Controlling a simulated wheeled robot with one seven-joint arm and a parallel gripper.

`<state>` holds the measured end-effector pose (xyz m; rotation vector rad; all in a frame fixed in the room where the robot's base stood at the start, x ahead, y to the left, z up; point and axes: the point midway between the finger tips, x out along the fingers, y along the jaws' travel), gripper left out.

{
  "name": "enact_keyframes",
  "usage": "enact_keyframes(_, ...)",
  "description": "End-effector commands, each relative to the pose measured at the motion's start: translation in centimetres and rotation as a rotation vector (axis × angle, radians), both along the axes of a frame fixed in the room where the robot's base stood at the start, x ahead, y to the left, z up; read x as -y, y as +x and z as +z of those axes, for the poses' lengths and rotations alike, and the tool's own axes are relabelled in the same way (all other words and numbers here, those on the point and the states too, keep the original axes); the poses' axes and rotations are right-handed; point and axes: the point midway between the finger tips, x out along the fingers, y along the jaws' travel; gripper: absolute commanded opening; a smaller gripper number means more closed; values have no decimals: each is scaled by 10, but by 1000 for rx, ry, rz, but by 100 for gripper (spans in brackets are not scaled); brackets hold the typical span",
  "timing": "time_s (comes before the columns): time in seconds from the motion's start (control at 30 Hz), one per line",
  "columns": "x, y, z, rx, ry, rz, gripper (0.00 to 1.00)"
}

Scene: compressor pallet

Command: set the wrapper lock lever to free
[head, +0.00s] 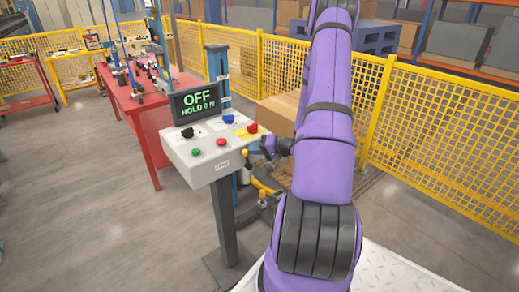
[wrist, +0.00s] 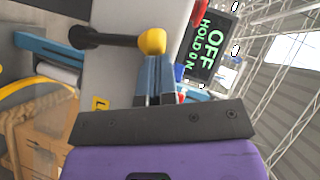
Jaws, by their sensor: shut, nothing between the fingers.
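The wrapper lock lever (wrist: 112,39) shows in the wrist view as a dark arm with a round dark pivot at its left end and a yellow knob (wrist: 152,41) at its right end. It is mounted on the pale side of the control console. My gripper (wrist: 153,64) is shut with nothing between its blue fingers; its tips are right at the knob, and I cannot tell whether they touch it. In the head view my gripper (head: 266,146) is at the console's right side, by a small yellow knob (head: 245,153). The lever's arm is hard to make out there.
The console (head: 205,165) stands on a grey post and carries several coloured buttons and knobs. Its display (head: 195,102) reads "OFF" and "HOLD ON". A cardboard-coloured load (head: 280,112) is behind my gripper. Yellow mesh fence (head: 430,130) runs behind. Floor at left is clear.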

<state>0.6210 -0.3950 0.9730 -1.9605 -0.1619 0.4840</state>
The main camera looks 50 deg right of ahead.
Motion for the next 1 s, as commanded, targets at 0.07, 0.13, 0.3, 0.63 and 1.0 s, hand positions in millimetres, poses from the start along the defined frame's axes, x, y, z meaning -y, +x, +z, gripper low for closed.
enact_keyframes(0.07,-7,2,2,-15,-62,3,0)
enact_keyframes(0.13,-12,3,1,-28,-114,3,0)
enact_keyframes(0.3,-21,5,0,-49,-203,2,0)
enact_keyframes(0.63,-31,7,-1,-47,-197,1,0)
enact_keyframes(1.0,-33,8,-2,-47,-194,3,0)
